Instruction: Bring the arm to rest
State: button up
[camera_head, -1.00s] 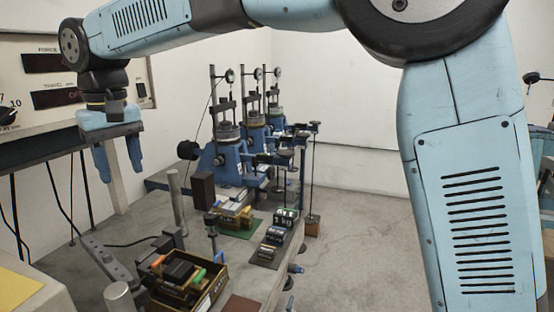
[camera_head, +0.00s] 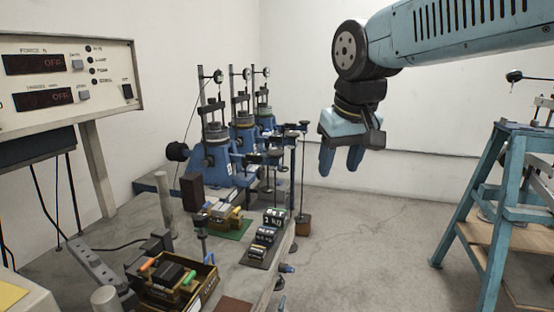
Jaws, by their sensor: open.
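My gripper (camera_head: 342,162) hangs at the end of my light-blue arm (camera_head: 460,32), right of the picture's middle. Its two blue fingers point down, apart and empty. It is in the air to the right of the workbench, in front of the pale back wall. It touches nothing that I can see. The arm comes in from the upper right edge and lies nearly level.
Blue lever frames (camera_head: 215,158) with dial gauges stand at the back of the workbench (camera_head: 215,255). A tray of parts (camera_head: 205,288) and several weights (camera_head: 263,236) lie nearer. A display panel (camera_head: 65,78) is at left. A blue stand (camera_head: 490,190) is at right. Floor between is clear.

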jog(key=s+d+f+m, duration=0.1)
jog(key=s+d+f, duration=0.2)
jog(key=d, duration=0.3)
jog(key=s+d+f+m+t, duration=0.1)
jog(key=s+d+f+m, duration=0.1)
jog(key=s+d, duration=0.3)
jog(key=shift+s+d+f+h, duration=0.3)
jog(key=shift+d+f, duration=0.05)
jog(key=shift+f, duration=0.4)
jog(key=shift+c, duration=0.7)
jog(key=shift+s, duration=0.15)
jog(key=shift+c, duration=0.2)
